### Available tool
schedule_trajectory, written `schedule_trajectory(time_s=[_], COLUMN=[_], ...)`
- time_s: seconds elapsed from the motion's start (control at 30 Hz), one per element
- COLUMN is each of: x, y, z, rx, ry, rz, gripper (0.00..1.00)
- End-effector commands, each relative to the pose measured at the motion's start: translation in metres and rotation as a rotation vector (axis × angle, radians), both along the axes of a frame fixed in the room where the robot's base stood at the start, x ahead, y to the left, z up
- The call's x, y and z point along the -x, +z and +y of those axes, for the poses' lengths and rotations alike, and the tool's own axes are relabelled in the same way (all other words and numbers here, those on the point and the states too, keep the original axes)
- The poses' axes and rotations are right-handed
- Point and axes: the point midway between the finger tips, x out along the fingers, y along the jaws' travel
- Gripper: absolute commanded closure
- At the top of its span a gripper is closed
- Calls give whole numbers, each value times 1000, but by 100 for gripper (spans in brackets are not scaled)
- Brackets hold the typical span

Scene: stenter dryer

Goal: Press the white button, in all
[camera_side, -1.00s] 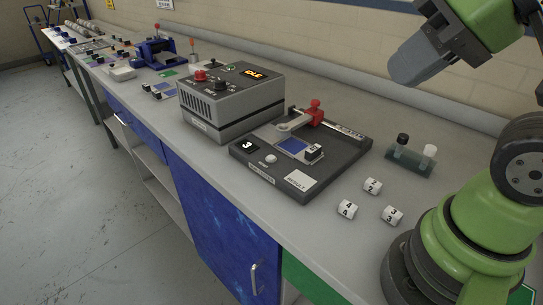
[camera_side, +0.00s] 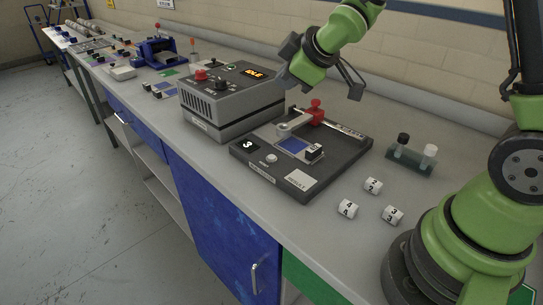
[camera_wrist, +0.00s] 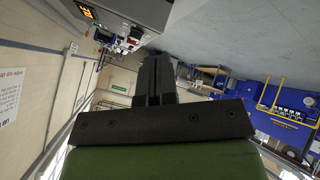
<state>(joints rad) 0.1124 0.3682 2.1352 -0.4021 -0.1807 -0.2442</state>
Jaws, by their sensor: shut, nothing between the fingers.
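The white button (camera_side: 271,158) is a small round knob on the front of a dark flat tester board (camera_side: 340,160) on the bench. It sits right of a small display reading 3 (camera_side: 248,145). My gripper (camera_side: 287,80) is above and behind the board in the side view, by the right end of the grey dryer box, well apart from the button. In the wrist view its dark fingers (camera_wrist: 153,75) are together and empty. The button does not show in the wrist view.
The grey dryer box (camera_side: 225,115) with a red knob and lit display stands left of the board. A red-handled lever (camera_side: 315,108) rises at the board's back. Several white numbered cubes (camera_side: 347,209) and a vial rack (camera_side: 410,158) are to the right.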

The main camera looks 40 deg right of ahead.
Motion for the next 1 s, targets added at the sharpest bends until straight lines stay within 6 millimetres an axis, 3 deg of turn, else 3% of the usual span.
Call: schedule_trajectory(time_s=[0.1,0.3,0.83,1.0], x=[-16,-28,-30,-30], y=[-33,-64,-74,-88], z=[4,11,14,14], rx=[46,79,84,81], ry=[128,270,306,306], rz=[-1,-19,-25,-22], gripper=[100,100,100,100])
